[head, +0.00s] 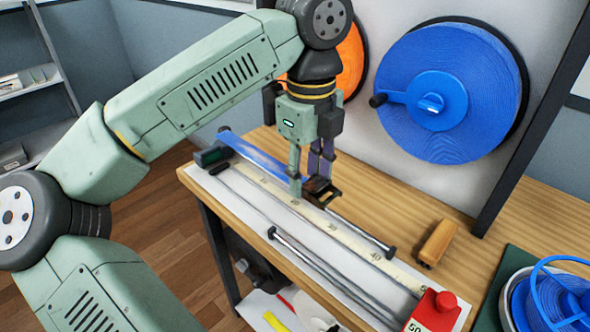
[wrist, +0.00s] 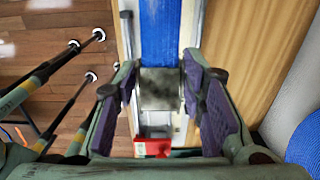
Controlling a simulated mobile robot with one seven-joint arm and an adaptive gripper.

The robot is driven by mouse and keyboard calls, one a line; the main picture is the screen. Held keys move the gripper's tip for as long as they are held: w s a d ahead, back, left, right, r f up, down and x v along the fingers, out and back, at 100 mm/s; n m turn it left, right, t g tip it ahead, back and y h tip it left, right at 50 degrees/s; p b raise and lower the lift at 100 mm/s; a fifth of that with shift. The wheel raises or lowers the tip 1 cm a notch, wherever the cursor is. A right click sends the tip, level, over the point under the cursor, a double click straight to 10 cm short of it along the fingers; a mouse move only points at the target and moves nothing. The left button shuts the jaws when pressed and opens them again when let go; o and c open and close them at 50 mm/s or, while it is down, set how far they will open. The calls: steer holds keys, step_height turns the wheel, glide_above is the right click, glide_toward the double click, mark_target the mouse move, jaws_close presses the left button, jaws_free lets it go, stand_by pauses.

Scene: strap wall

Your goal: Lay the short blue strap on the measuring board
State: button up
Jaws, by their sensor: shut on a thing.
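The short blue strap (head: 258,158) stretches from my gripper (head: 318,178) towards the far left end of the measuring board (head: 345,238), roughly along the board's length. My gripper is shut on the strap's buckle end (head: 323,192). In the wrist view the grey metal buckle (wrist: 160,90) sits between the purple finger pads of my gripper (wrist: 160,95), and the blue strap (wrist: 160,35) runs away from it. I cannot tell whether the strap touches the board along its length. The fingers partly hide the buckle in the head view.
A red block (head: 434,313) stands at the board's near right end. Thin dark-ended rods (head: 335,275) lie along the board. A wooden block (head: 437,243) lies on the bench to the right. Big blue (head: 445,95) and orange (head: 352,60) reels hang behind.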

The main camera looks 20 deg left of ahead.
mark_target(306, 234)
steer(key=shift+s+f+b, duration=0.15)
steer(key=shift+f+b, duration=0.2)
steer(key=shift+f, duration=0.2)
step_height(306, 234, down, 10)
steer(key=b, duration=0.7)
steer(key=shift+f, duration=0.15)
steer(key=o, duration=1.3)
step_height(306, 234, up, 8)
steer(key=shift+f, duration=0.2)
